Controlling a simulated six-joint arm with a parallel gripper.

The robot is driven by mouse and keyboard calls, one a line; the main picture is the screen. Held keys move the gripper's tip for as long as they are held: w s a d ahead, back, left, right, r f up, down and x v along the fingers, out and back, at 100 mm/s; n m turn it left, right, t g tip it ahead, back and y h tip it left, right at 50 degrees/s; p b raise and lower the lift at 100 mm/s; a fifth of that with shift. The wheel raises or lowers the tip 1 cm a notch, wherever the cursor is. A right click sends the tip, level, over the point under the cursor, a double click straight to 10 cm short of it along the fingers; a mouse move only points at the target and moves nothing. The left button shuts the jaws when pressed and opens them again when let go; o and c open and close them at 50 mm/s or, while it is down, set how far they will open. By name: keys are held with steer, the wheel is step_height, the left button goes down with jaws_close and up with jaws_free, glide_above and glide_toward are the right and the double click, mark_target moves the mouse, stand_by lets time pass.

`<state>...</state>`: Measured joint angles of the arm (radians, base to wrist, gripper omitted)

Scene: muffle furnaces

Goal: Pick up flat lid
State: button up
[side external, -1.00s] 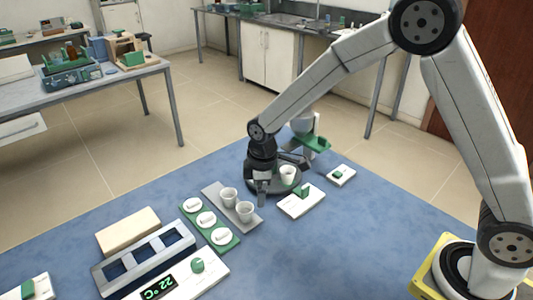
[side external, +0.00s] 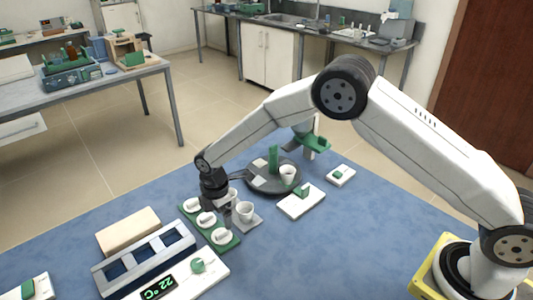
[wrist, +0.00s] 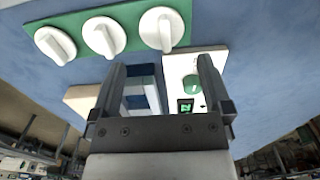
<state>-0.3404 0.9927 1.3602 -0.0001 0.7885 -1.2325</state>
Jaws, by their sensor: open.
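Several flat white lids with raised grips sit in a row on a green strip; in the side view I see the far lid (side external: 193,205), the middle lid (side external: 207,219) and the near lid (side external: 222,236). In the wrist view the lids (wrist: 101,37) lie along the top, beyond my fingertips. My gripper (side external: 226,213) is above the table, beside the green strip (side external: 234,243) and close to the cups. In the wrist view my gripper (wrist: 160,80) is open, with nothing between its fingers. The gripper partly hides one cup.
White cups (side external: 244,211) stand on a grey plate right of the lids. A blue-windowed rack (side external: 143,259), a 22 °C control panel (side external: 180,279) and a beige block (side external: 128,231) lie left. A round dark turntable (side external: 262,184) with a cup stands behind.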

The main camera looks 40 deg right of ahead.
mark_target(222, 230)
steer(key=shift+d+f, duration=0.1)
steer(key=shift+f, duration=3.4)
steer(key=c, duration=1)
steer(key=shift+r, duration=0.1)
steer(key=shift+r, duration=0.75)
steer(key=shift+s+d+r, duration=0.65)
steer(key=shift+s+r, duration=1.25)
steer(key=shift+s, duration=0.35)
steer(key=shift+s+d+r, duration=0.65)
steer(key=shift+s+r, duration=1.2)
steer(key=shift+s, duration=0.45)
steer(key=shift+s+d+r, duration=0.65)
steer(key=shift+s+r, duration=1.25)
steer(key=shift+s, duration=0.35)
